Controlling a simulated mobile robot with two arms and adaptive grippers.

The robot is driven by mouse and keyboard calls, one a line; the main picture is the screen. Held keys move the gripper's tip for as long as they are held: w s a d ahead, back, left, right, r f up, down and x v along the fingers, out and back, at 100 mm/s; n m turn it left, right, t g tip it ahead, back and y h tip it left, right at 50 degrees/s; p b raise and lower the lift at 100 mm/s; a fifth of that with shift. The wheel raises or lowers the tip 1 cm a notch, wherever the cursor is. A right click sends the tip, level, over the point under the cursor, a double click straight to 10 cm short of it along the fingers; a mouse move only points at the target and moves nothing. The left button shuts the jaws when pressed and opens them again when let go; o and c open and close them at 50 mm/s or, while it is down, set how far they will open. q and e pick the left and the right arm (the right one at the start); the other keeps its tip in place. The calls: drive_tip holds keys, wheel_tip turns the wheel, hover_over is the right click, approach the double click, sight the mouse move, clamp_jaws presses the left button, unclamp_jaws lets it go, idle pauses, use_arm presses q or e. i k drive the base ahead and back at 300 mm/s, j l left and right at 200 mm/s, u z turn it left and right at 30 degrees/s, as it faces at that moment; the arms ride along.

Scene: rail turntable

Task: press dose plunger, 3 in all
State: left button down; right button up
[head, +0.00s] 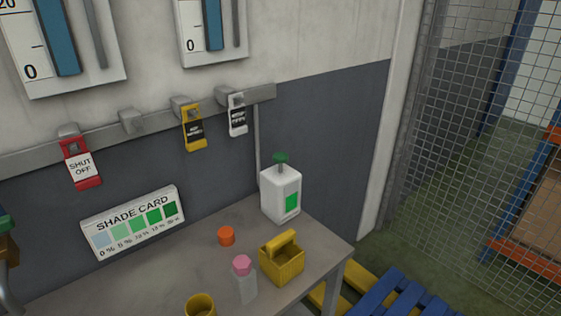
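A white dose bottle (281,196) with a green label stands upright at the back of the grey table (200,268), near its right corner. Its green plunger (281,157) sits raised on a short stem above the bottle, with nothing touching it. Neither of my grippers can be seen in the head view.
On the table are an orange cap (226,236), a clear bottle with a pink top (243,282), a yellow basket (282,262) and a yellow cup (200,306). A shade card (133,222) and hanging tags (82,163) are behind. A blue pallet (400,295) lies right, near a mesh fence (480,150).

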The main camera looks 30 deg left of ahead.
sight(279, 157)
drive_tip(key=u, duration=0.35)
drive_tip(key=l+u, duration=1.1)
drive_tip(key=k+l, duration=0.1)
drive_tip(key=l, duration=0.4)
drive_tip(key=k+l+u, duration=0.15)
drive_tip(key=l, duration=0.8)
